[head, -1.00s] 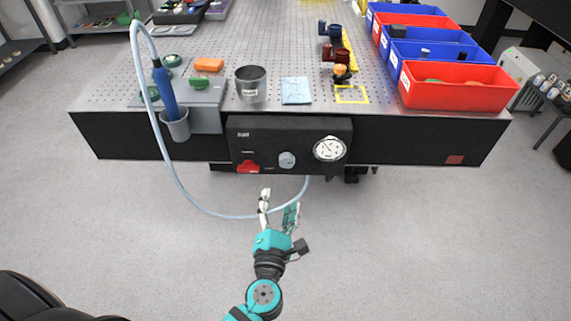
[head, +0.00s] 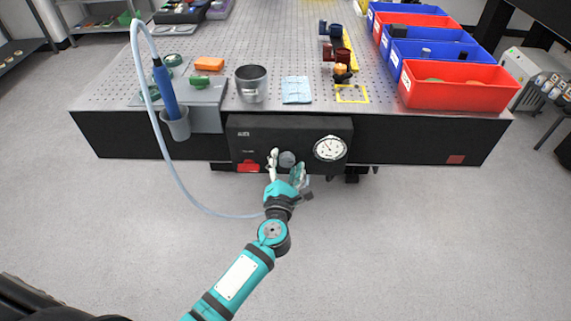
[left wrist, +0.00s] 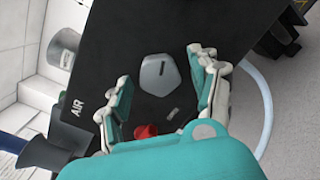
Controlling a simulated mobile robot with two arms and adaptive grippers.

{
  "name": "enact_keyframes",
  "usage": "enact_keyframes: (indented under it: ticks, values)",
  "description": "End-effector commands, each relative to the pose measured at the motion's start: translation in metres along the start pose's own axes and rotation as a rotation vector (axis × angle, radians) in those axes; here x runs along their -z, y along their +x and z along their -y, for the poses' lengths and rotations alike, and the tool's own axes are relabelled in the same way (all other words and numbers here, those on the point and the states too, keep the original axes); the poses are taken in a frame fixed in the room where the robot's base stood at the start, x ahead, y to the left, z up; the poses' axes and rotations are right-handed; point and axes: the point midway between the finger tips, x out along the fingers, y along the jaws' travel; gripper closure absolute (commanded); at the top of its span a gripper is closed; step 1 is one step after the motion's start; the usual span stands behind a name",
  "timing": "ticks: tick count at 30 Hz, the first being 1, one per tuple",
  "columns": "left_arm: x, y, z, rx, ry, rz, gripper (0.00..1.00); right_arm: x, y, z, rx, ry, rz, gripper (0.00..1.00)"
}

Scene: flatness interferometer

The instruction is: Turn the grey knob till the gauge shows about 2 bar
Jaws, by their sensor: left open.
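The grey knob (head: 287,160) is on the front of a black panel (head: 240,134) under the table edge. The round white gauge (head: 330,148) is to its right; its reading is too small to tell. My left gripper (head: 286,166) is open in front of the panel, its fingers to either side of the knob in the head view. My right gripper is not in view.
A red part (head: 248,167) is on the panel left of the knob; it also shows in the left wrist view (left wrist: 146,131). A pale hose (head: 180,185) hangs at the left and runs behind my left arm. Red and blue bins (head: 455,95) stand on the table at right.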

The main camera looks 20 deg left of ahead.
Motion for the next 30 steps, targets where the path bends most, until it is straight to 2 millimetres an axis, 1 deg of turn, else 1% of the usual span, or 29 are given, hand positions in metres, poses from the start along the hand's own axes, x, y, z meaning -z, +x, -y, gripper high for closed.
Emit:
enact_keyframes:
  ticks: [1,2,12,14,17,21,29,30]
  values:
    - [0.000,0.000,0.000,0.000,0.000,0.000,0.37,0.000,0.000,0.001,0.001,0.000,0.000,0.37]
    - [0.000,0.000,0.000,0.000,0.000,0.000,0.41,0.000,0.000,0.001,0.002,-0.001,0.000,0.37]
    - [0.000,-0.001,0.000,0.000,0.000,0.000,0.86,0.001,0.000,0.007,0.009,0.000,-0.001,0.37]
    - [0.000,-0.001,0.000,0.000,0.000,0.000,0.93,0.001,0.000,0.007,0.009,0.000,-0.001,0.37]
    - [-0.001,-0.001,-0.001,0.001,0.010,-0.001,0.93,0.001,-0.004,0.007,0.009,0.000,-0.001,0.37]
    - [-0.003,-0.001,-0.003,0.005,0.072,-0.006,0.93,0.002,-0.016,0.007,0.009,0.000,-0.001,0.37]
    - [0.000,-0.001,0.000,0.005,0.087,-0.005,0.93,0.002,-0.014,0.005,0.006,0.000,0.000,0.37]
    - [0.000,-0.001,0.000,0.005,0.087,-0.005,0.57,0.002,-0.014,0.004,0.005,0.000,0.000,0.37]
